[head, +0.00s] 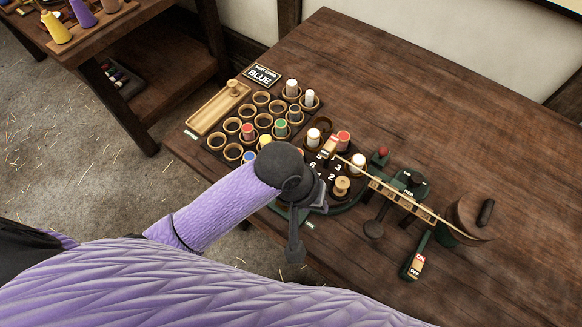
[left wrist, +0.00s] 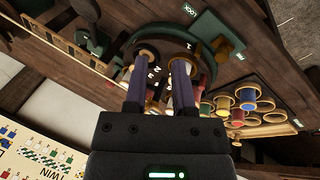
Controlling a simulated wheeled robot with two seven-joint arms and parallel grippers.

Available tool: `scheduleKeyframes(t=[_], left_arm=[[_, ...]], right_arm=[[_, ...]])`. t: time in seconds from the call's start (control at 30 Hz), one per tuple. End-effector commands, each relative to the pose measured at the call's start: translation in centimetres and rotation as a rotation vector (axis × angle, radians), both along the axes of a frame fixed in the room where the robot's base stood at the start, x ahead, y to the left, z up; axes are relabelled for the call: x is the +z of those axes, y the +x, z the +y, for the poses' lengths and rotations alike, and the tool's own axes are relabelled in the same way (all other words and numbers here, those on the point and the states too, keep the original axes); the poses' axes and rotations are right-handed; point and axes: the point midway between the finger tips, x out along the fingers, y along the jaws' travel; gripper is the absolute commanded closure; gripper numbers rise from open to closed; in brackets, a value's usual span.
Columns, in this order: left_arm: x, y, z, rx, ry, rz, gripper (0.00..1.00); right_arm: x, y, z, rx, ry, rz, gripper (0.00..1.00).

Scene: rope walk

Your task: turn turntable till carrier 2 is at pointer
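The dark turntable (head: 323,168) has white numbers on it and sits in a green base. The number 2 (head: 331,178) is at its near right side, beside an empty-looking wooden bobbin (head: 341,187). White and red bobbins stand around the far side. My left gripper (head: 312,196) is over the near left part of the turntable and hides that part. In the left wrist view, its two fingers (left wrist: 160,75) are apart, with turntable numbers showing between them. I cannot tell if they touch a carrier. I cannot make out the pointer. My right gripper is out of view.
A rack of ringed holders (head: 232,125) with coloured bobbins and a wooden tray (head: 218,108) lie to the left. A sign reads BLUE (head: 262,76). A strand runs right over a slatted bar to a brown reel (head: 468,214).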

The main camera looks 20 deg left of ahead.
Motion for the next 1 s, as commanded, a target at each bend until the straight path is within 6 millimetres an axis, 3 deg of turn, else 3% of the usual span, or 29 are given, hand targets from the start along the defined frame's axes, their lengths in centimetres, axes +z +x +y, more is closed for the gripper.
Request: scheduleKeyframes(t=[0.13, 0.3, 0.4, 0.5, 0.8, 1.0], left_arm=[[0.1, 3.4, 0.9, 0.183, 0.085, 0.120, 0.68], [1.0, 7.7, 5.1, 0.535, 0.218, 0.216, 0.68], [1.5, 8.9, 6.5, 0.655, 0.249, 0.233, 0.68], [0.3, 9.0, 6.8, 0.683, 0.255, 0.240, 0.68], [-6.8, 8.9, 6.7, 0.679, 0.253, 0.239, 0.68], [-8.4, 9.0, 6.7, 0.677, 0.252, 0.238, 0.68]], right_arm=[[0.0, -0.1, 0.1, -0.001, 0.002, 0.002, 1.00], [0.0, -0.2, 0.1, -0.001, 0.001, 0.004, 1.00], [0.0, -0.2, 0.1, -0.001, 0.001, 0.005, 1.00], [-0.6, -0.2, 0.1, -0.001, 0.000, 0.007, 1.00], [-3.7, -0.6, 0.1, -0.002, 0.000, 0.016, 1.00], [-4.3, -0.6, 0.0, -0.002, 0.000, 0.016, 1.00]])
